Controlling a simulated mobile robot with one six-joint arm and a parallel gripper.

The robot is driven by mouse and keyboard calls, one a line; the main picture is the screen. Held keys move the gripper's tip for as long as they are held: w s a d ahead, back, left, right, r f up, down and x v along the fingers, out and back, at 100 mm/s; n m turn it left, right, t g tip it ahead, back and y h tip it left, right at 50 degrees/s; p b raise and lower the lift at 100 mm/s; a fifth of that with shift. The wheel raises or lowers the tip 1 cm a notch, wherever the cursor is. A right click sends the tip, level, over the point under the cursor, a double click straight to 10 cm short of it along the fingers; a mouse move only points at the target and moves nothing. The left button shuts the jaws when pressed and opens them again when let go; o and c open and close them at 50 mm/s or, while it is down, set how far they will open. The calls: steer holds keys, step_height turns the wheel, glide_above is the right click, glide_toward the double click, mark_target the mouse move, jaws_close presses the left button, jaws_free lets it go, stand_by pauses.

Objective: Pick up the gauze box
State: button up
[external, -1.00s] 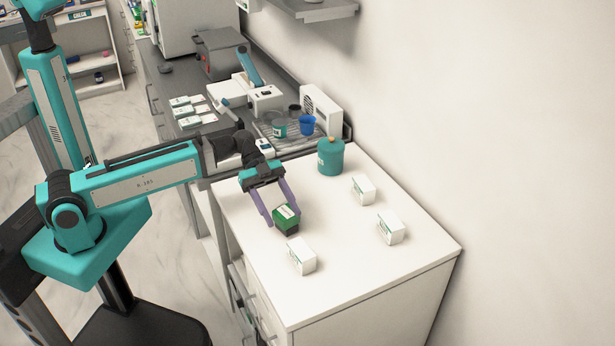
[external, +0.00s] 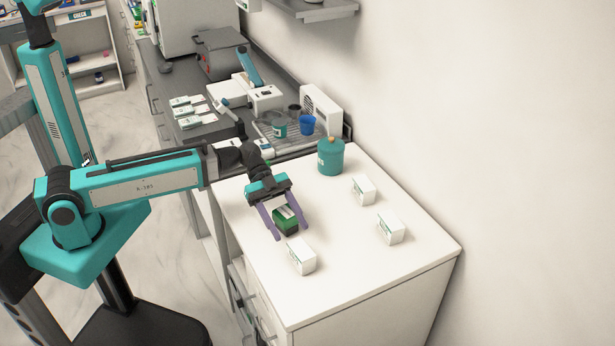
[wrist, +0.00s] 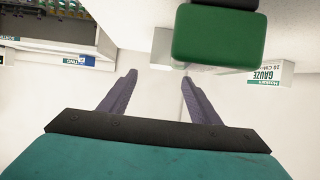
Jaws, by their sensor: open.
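In the wrist view a white box with a green label reading "GAUZE 10 CM" (wrist: 270,74) stands at the right, beyond and right of my fingertips. I cannot match it surely to one of the similar white boxes in the external view. My gripper (external: 291,232) is open and low over the white counter, its purple fingers on either side of a green box (external: 286,221) as seen there. In the wrist view my gripper (wrist: 159,77) has nothing visible between its fingers. The green box (wrist: 218,38) looms large beyond the right fingertip and partly hides white shapes behind.
White boxes stand close in front of my gripper (external: 301,256) and to the right (external: 390,227) (external: 363,190). A teal jar (external: 330,157) stands behind, near the wall. The white counter (external: 345,285) is clear at its front.

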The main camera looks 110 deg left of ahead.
mark_target(301, 249)
steer(key=p+x, duration=0.1)
steer(key=x, duration=0.2)
steer(key=shift+w+d, duration=0.15)
steer(key=shift+w, duration=0.05)
steer(key=shift+f, duration=0.1)
steer(key=shift+w+d, duration=0.1)
steer(key=shift+f+p+x, duration=0.15)
steer(key=shift+p+x, duration=0.6)
steer(key=shift+x, duration=0.5)
steer(key=shift+f+p+x, duration=0.15)
steer(key=shift+p+x, duration=0.6)
steer(key=shift+x, duration=0.5)
steer(key=c, duration=1.2)
steer(key=shift+o, duration=0.2)
steer(key=shift+r, duration=0.15)
steer(key=shift+r+b, duration=1.75)
steer(key=shift+r, duration=3.1)
